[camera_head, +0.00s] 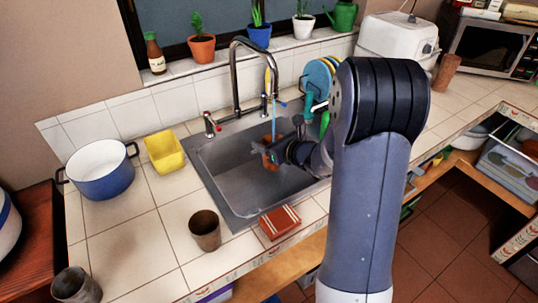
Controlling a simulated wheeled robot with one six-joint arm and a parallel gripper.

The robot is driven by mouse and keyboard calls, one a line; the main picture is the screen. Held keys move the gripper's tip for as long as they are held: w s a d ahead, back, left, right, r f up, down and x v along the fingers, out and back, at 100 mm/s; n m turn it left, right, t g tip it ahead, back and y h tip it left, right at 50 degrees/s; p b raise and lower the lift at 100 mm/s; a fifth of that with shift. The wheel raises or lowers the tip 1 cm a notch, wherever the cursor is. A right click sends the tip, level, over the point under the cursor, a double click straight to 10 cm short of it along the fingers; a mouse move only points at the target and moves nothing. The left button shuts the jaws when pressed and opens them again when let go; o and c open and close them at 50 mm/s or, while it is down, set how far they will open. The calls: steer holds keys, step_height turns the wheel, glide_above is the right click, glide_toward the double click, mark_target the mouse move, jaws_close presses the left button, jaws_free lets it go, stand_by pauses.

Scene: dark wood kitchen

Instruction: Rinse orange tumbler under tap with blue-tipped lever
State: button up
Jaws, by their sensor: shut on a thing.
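The silver arched tap (236,75) stands behind the sink. A lever with a red tip (209,124) is on its left, and the blue-tipped lever (282,103) is on its right. A thin blue stream of water (273,118) runs down from the spout. The orange tumbler (268,160) is over the sink basin below the spout, partly hidden by my gripper. My gripper (272,152) is shut on the tumbler, reaching in from the right. The stream comes down at the tumbler; I cannot see inside it.
The sink (225,165) is otherwise bare. A yellow tub (165,152) and blue pot (100,172) stand left. A brown cup (205,232) and red-brown block (280,222) are near the front edge. A dish rack with plates (320,78) stands behind right. Potted plants line the sill.

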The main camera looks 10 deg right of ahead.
steer(key=shift+a, duration=0.15)
steer(key=shift+w+a+b, duration=0.25)
steer(key=shift+a+b, duration=0.1)
steer(key=shift+b, duration=0.1)
steer(key=shift+s+d, duration=0.1)
steer(key=shift+d, duration=0.1)
steer(key=shift+s+d, duration=0.15)
steer(key=shift+d, duration=0.2)
steer(key=shift+s, duration=0.15)
steer(key=shift+s+a+b, duration=0.35)
steer(key=shift+s+b, duration=0.1)
steer(key=shift+s, duration=0.1)
steer(key=shift+s+a+b, duration=0.3)
steer(key=shift+s+b, duration=0.15)
steer(key=shift+s, duration=0.1)
steer(key=s, duration=0.1)
steer(key=s+a+b, duration=0.1)
steer(key=s, duration=0.1)
steer(key=s+a+b, duration=0.1)
steer(key=shift+s+a, duration=0.15)
steer(key=shift+s, duration=0.2)
stand_by(0.8)
